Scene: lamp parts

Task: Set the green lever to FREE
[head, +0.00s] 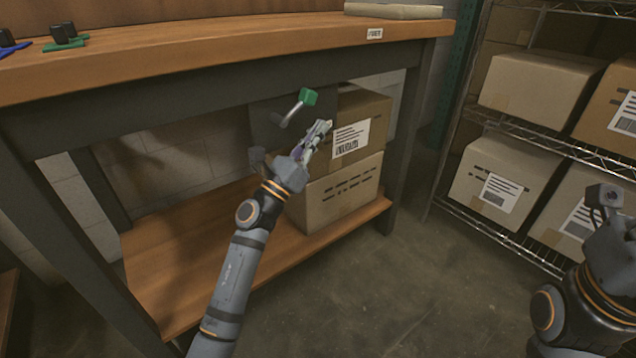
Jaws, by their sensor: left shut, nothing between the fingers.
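The green lever (308,97) is a green block-shaped knob on a short grey metal arm. It shows below the workbench top, in front of a dark plate (262,125) under the bench. The arm slants up and to the right to the knob.
The wooden workbench (230,45) has a lower shelf (190,265) with two stacked cardboard boxes (340,190) close behind my left gripper. Dark bench legs stand at both sides. A wire rack (545,150) with boxes is at the right. The floor between is clear.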

